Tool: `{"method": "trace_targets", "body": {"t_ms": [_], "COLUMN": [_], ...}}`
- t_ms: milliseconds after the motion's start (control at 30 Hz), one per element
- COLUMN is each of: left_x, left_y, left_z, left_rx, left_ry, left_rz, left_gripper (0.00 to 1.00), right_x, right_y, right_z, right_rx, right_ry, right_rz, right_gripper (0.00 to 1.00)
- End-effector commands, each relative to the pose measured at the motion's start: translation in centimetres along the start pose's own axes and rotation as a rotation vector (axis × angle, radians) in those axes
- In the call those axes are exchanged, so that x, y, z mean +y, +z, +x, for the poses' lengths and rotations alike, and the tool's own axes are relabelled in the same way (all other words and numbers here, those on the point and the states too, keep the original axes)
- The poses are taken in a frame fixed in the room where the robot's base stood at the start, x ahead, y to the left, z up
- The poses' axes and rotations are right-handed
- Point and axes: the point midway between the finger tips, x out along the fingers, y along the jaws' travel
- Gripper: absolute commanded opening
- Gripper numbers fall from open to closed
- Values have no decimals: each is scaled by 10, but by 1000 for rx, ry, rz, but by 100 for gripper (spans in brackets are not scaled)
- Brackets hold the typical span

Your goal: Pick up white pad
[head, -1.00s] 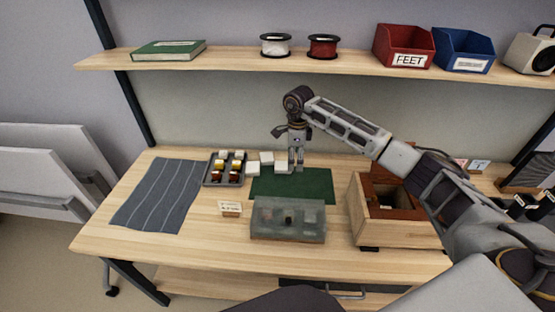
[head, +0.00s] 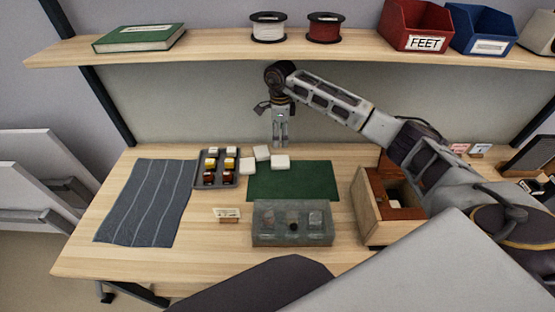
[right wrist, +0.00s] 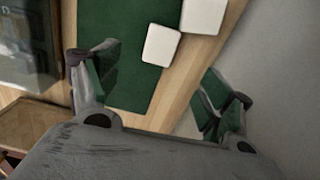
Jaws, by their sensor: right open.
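Three white pads lie together behind the green mat (head: 300,185) in the head view: a left one (head: 248,167), a back one (head: 262,153) and a right one (head: 280,162), which overlaps the mat's back edge. Two white pads show in the right wrist view, one (right wrist: 161,45) at the mat's edge and one (right wrist: 203,14) beside it. My right gripper (head: 280,143) points down above the right pad, open and empty. In the right wrist view its fingers (right wrist: 158,88) are wide apart, with no pad between the tips. My left gripper is out of view.
A dark tray (head: 195,184) of small coloured pieces stands left of the pads. A translucent grey box (head: 263,238) sits in front of the mat, a wooden box (head: 366,222) to the right. A striped grey cloth (head: 146,205) lies left. A shelf (head: 210,50) hangs above.

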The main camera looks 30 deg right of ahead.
Motion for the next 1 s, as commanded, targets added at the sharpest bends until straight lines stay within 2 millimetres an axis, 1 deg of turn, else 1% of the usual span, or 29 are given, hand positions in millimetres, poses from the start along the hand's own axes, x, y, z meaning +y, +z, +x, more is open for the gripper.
{"method": "trace_targets", "body": {"t_ms": [167,367,533,667,1000], "left_x": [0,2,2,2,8], "left_y": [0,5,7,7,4], "left_z": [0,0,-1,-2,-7], "left_rx": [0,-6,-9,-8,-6], "left_ry": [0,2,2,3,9], "left_rz": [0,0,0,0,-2], "left_gripper": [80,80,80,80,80], "right_x": [0,0,0,0,1], "right_y": [0,0,0,0,0], "right_z": [0,0,7,19,63], "right_rx": [0,0,1,0,0], "right_ry": [0,0,2,2,3], "right_rz": [0,0,0,1,0], "right_gripper": [80,80,80,80,80]}}
